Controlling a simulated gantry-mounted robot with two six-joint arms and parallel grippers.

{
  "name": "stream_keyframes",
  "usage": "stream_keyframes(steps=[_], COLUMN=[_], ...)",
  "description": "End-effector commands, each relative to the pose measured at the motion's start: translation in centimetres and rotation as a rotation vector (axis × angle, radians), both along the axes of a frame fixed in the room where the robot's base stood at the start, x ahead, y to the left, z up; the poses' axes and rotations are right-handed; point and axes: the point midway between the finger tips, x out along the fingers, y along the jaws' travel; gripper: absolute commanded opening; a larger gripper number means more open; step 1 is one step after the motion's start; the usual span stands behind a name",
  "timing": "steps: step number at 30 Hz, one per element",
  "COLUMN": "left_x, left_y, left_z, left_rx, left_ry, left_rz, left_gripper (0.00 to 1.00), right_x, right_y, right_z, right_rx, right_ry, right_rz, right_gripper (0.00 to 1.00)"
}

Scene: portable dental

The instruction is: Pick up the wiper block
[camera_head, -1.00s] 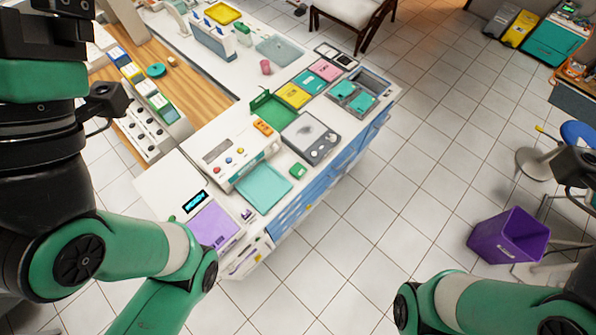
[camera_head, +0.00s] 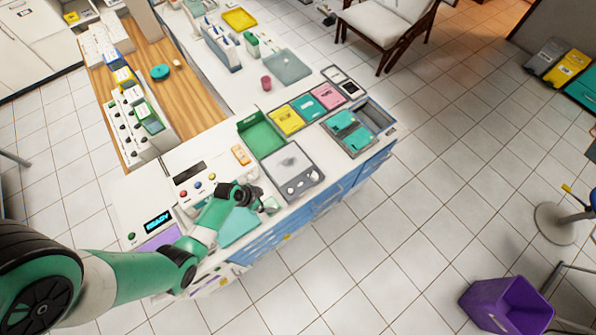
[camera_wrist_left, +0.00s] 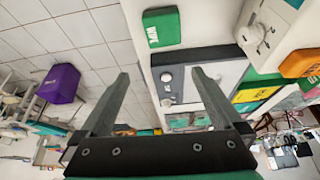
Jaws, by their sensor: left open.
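The wiper block, a small green block with white lettering (camera_wrist_left: 161,27), lies on the white counter beside the grey scale-like device. In the head view it (camera_head: 272,203) is partly hidden by my gripper. My left gripper (camera_head: 262,206) is over the counter's front edge area, close to the block. In the wrist view my left gripper (camera_wrist_left: 160,75) is open with nothing between its fingers. The block lies beyond the fingertips, roughly in line with the gap. My right gripper is out of view.
The grey device with knobs (camera_head: 291,172) sits just beyond the block, with a green tray (camera_head: 262,138) behind it. A teal mat (camera_head: 238,228) lies under my forearm. A panel with buttons (camera_head: 192,175) stands to the left. A purple bin (camera_head: 508,305) is on the floor.

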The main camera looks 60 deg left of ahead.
Motion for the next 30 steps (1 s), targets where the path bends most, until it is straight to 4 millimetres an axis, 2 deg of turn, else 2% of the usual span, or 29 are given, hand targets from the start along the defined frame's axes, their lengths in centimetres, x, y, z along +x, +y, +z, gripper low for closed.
stream_keyframes(steps=[1,4,7,10,19,26,30], left_x=[-2.0,-3.0,-2.9,-2.6,-0.6,-0.2,0.5], left_y=[0.1,0.7,0.8,0.8,1.0,1.0,1.0], left_z=[-0.9,-1.1,-1.2,-2.1,-7.0,-7.1,-8.7], left_rx=[-0.016,-0.022,-0.020,-0.020,-0.019,-0.019,-0.019], left_ry=[0.021,0.027,0.026,0.025,0.023,0.024,0.024], left_rz=[0.042,0.077,0.078,0.076,0.075,0.075,0.074], left_gripper=[1.00,1.00,1.00,1.00,1.00,1.00,1.00], right_x=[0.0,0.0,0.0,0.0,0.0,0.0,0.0], right_y=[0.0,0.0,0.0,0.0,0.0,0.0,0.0], right_z=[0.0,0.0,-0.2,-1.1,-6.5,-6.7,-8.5], right_rx=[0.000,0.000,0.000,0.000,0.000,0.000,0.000], right_ry=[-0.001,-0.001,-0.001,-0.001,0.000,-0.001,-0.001], right_rz=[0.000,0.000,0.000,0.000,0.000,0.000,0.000], right_gripper=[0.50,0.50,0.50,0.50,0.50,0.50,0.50])
